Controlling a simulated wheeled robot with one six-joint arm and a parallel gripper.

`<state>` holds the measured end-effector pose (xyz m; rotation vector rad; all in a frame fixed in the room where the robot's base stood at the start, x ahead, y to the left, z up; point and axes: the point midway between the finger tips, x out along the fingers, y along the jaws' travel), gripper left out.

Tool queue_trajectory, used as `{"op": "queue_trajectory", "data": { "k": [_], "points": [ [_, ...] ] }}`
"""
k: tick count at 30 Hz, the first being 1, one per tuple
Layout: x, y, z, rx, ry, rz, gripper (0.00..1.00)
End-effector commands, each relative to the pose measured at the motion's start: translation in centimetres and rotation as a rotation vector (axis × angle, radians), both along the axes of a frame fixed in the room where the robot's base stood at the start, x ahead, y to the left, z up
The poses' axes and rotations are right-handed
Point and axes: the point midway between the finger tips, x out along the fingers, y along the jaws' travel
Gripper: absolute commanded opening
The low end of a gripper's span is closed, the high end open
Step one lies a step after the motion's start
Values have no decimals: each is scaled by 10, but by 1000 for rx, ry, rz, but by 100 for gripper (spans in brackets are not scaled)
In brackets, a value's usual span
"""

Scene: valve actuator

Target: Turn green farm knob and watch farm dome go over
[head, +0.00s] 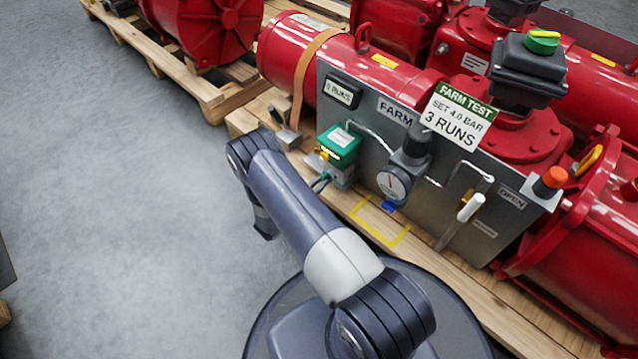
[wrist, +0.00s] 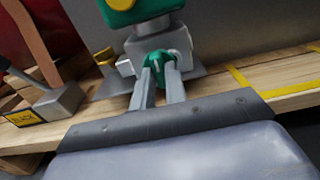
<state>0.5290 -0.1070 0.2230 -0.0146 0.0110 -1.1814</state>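The green farm knob (wrist: 158,66) is small and sits on the grey valve body under a green box. My gripper (wrist: 161,80) has its two fingers on either side of the knob, close against it, and appears shut on it. In the head view the gripper (head: 320,183) reaches the valve below the green box (head: 339,144); the knob itself is too small to make out there. The farm dome (head: 543,41), green with a yellow mark, tops a black box at upper right, on the red actuator behind the grey FARM panel (head: 375,135).
The panel carries a gauge (head: 392,184), a white-handled lever (head: 470,208) and an orange-red button (head: 550,181). A FARM TEST card reads set 4.0 bar, 3 runs (head: 459,117). A wooden pallet (head: 425,235) with yellow tape lies beneath.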

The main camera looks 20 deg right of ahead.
Motion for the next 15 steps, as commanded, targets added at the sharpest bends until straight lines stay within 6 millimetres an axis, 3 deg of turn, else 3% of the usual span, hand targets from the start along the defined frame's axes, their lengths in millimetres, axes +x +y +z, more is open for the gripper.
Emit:
{"op": "queue_trajectory", "data": {
  "k": [7,15],
  "points": [
    [0,0,0,0,-1,0,34],
    [0,2,0,0,-2,0,34]
  ]
}}
